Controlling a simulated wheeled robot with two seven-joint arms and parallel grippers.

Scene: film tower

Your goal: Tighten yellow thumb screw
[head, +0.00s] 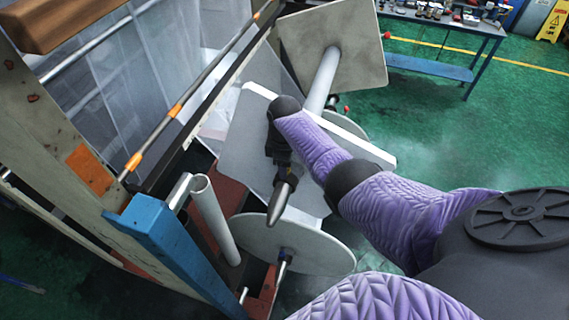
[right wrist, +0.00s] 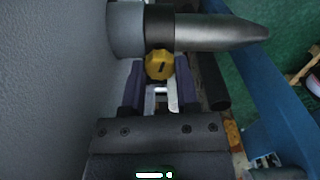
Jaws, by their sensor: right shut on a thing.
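The yellow thumb screw (right wrist: 159,65) shows in the right wrist view, on the black collar (right wrist: 160,27) of a grey shaft with a tapered tip (right wrist: 230,33). My right gripper (right wrist: 160,82) has its two fingers on either side of the screw's head, shut on it. In the head view my right gripper (head: 283,165) hangs at the shaft, whose pointed metal tip (head: 277,207) faces the front. The screw is hidden there behind my gripper and wrist. My left gripper is in neither view.
Pale plates (head: 325,45) and a round disc (head: 290,245) surround the shaft closely. A blue frame beam (head: 170,250) and a white roller (head: 213,220) stand to the left. A blue workbench (head: 430,68) is far off at the back right. Green floor is open beyond my arm.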

